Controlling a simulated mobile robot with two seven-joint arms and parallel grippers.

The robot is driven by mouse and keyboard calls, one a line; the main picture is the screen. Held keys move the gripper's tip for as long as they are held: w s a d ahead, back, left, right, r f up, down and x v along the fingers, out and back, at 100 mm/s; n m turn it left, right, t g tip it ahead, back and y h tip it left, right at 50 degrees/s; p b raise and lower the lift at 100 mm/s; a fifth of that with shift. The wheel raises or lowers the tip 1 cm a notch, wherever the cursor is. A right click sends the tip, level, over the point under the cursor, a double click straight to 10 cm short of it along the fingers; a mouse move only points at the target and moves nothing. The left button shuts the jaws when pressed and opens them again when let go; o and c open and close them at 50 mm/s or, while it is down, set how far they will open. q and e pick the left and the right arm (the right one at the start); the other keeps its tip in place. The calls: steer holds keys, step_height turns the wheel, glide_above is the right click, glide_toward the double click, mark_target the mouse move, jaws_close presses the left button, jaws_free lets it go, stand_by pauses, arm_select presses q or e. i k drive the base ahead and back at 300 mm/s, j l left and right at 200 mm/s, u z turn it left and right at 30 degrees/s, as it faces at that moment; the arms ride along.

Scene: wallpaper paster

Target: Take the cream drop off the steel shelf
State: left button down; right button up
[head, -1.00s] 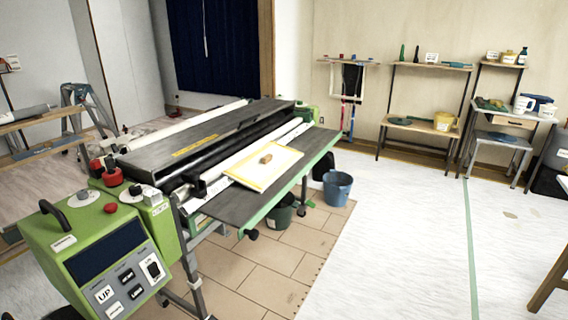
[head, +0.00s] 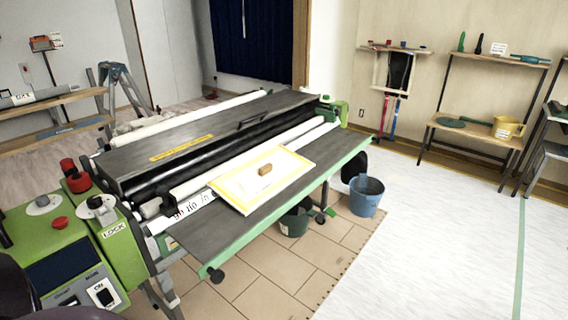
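I cannot pick out a cream drop or say for sure which piece is the steel shelf. A grey-topped metal-legged stand (head: 557,150) is cut off at the right edge of the head view. Neither of my grippers is in view.
A green pasting machine (head: 115,235) with a long dark table (head: 250,228) fills the left and middle. A yellow-edged board (head: 232,190) lies on it. A blue bucket (head: 366,195) stands beside it. The white floor (head: 440,240) at right is clear.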

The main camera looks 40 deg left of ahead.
mark_target(247, 186)
steer(key=i, duration=2.7)
steer(key=i+u, duration=0.4)
steer(key=i+l+u, duration=0.2)
steer(key=u, duration=0.15)
steer(key=i+u, duration=0.1)
steer(key=u, duration=2.8)
